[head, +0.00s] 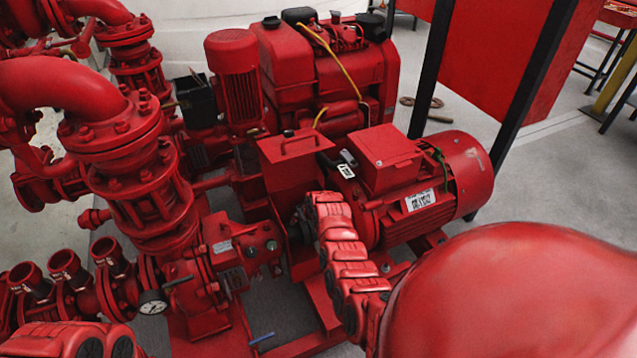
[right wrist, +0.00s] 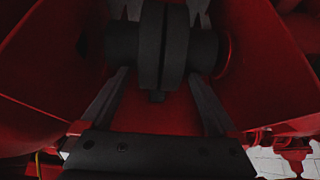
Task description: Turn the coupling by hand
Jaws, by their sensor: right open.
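The coupling (right wrist: 162,45) is a pair of dark discs with a dark hub on each side, seen at the top centre of the right wrist view. My right gripper (right wrist: 160,75) is open, with one finger on each side of the discs. The hubs partly cover the fingers, and I cannot tell whether the fingers touch the coupling. In the head view my red right arm reaches in between the pump and the motor (head: 388,160) and hides most of the coupling and the gripper. My left gripper is not in view.
Red guard walls (right wrist: 45,75) stand close on both sides of the gripper. The pump (head: 235,255) with a gauge (head: 152,303) is to the left. A red box with a handle (head: 297,160) stands behind the coupling area. The diesel engine (head: 325,75) is farther back.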

